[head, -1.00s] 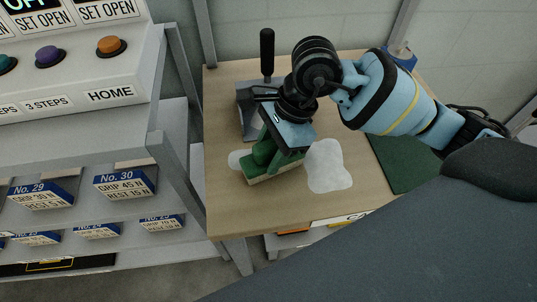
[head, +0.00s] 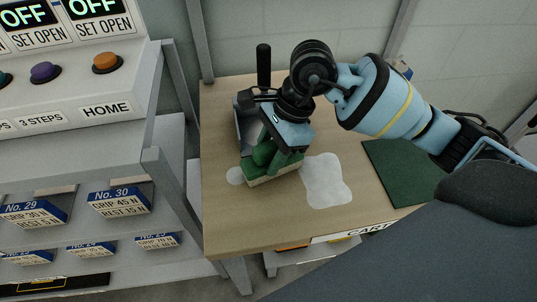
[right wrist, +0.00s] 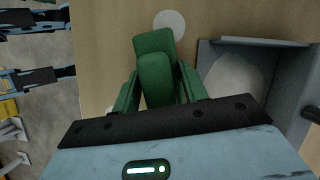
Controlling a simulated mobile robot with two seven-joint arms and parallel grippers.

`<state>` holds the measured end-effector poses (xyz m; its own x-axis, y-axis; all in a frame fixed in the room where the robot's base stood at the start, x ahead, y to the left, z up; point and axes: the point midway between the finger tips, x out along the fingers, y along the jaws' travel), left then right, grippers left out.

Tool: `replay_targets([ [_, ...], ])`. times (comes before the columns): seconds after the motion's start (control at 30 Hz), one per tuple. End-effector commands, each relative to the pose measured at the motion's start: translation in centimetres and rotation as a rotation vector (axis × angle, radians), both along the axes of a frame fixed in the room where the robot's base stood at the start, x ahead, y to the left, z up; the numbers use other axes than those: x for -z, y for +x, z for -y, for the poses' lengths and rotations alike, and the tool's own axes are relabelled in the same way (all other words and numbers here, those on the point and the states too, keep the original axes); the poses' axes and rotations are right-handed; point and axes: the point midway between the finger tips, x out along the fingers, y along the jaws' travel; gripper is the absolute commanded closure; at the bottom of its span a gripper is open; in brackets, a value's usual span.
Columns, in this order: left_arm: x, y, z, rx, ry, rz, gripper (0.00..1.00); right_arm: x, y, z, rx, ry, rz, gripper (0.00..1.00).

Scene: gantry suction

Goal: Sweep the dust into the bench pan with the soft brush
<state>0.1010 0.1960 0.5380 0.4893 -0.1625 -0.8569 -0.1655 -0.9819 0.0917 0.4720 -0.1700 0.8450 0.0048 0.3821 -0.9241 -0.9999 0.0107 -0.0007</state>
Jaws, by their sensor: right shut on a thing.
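The soft brush (head: 265,153) has a green body and a pale bristle strip. My right gripper (head: 287,150) is shut on it, low over the bench top. The grey bench pan (head: 242,128), with an upright black handle, stands just behind the brush and is partly hidden by the gripper. A large white dust patch (head: 326,182) lies right of the brush, and a small one (head: 235,176) lies left of it. In the right wrist view, the brush (right wrist: 156,75) is left of the pan (right wrist: 275,45), whose floor shows a pale patch. My left gripper is not in view.
A dark green mat (head: 400,170) lies on the right of the wooden bench top (head: 250,228). A control panel with coloured buttons (head: 107,63) and shelves of labelled blocks (head: 120,202) stand to the left. The front strip of the bench is clear.

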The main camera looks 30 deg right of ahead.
Motion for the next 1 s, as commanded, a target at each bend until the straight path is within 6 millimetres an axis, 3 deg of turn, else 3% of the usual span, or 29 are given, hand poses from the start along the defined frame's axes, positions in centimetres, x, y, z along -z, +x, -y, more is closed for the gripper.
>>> replay_targets([
  [0.5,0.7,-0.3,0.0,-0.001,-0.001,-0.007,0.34,0.1,1.9,1.1,0.003,0.001,0.001,0.93],
  [0.77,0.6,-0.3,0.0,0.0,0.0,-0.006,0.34,-0.1,1.9,1.1,0.001,0.001,0.003,0.93],
  [1.0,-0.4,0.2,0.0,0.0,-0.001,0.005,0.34,-1.8,1.9,1.1,0.001,0.001,0.005,0.93],
])
